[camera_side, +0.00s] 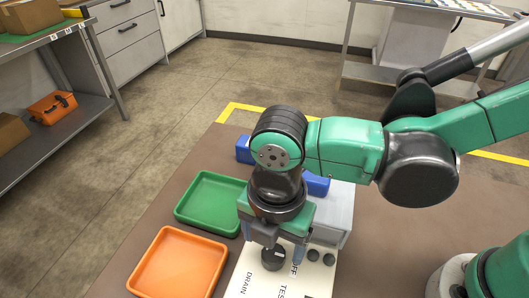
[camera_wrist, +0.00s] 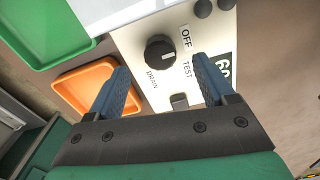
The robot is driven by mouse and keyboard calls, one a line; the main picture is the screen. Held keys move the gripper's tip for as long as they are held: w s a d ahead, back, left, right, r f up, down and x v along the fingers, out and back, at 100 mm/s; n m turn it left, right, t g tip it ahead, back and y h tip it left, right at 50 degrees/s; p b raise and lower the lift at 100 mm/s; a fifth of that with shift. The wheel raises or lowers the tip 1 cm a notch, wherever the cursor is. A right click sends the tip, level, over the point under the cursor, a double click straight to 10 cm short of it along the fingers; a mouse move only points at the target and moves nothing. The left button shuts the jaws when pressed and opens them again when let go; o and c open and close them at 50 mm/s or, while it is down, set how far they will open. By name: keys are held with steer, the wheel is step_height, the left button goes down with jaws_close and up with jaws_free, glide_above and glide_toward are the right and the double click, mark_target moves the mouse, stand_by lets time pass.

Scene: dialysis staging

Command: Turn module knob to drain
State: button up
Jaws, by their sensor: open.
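The module's pale panel (camera_side: 250,280) carries a round black knob (camera_side: 274,258) with OFF, TEST and DRAIN lettering around it.
An orange tray (camera_side: 178,263) and a green tray (camera_side: 210,200) lie left of the panel on the brown table (camera_side: 120,262). Blue objects (camera_side: 316,185) are behind my gripper. In the wrist view, round dark buttons (camera_wrist: 203,8) and a small dark switch (camera_wrist: 179,101) sit near the knob.

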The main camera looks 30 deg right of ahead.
mark_target(274, 253)
steer(key=shift+f, duration=1.75)
jaws_close()
